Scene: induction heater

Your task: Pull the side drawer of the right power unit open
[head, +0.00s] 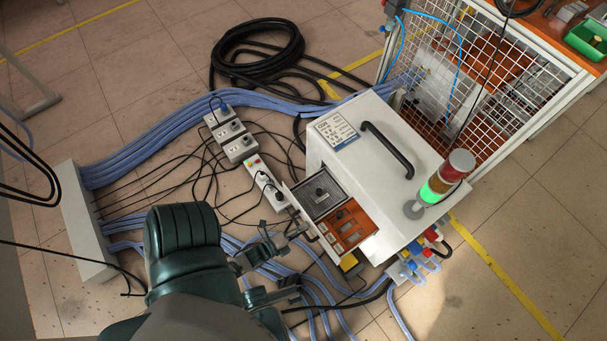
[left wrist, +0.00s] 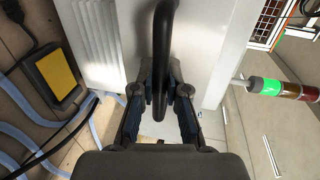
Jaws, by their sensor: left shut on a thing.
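The right power unit (head: 345,165) is a white box with a black top handle (head: 385,150) in the head view. Its side drawer (head: 312,218) stands out from the unit's left side, showing a grey panel (head: 322,190) and orange compartments (head: 347,228) from above. My left gripper (head: 294,232) is at the drawer's outer face. In the left wrist view my left gripper (left wrist: 160,88) is shut on a curved black handle (left wrist: 162,50) in front of a white face (left wrist: 198,50). In the head view, the arm and fingers mostly hide this handle. My right gripper is not in view.
A signal lamp (head: 434,188), lit green, stands on the unit. Blue hoses (head: 190,130), black cables and socket boxes (head: 238,145) lie to the left. A mesh fence (head: 470,75) is behind right. A yellow pedal (left wrist: 60,75) lies near the gripper. Floor at lower right is mostly clear.

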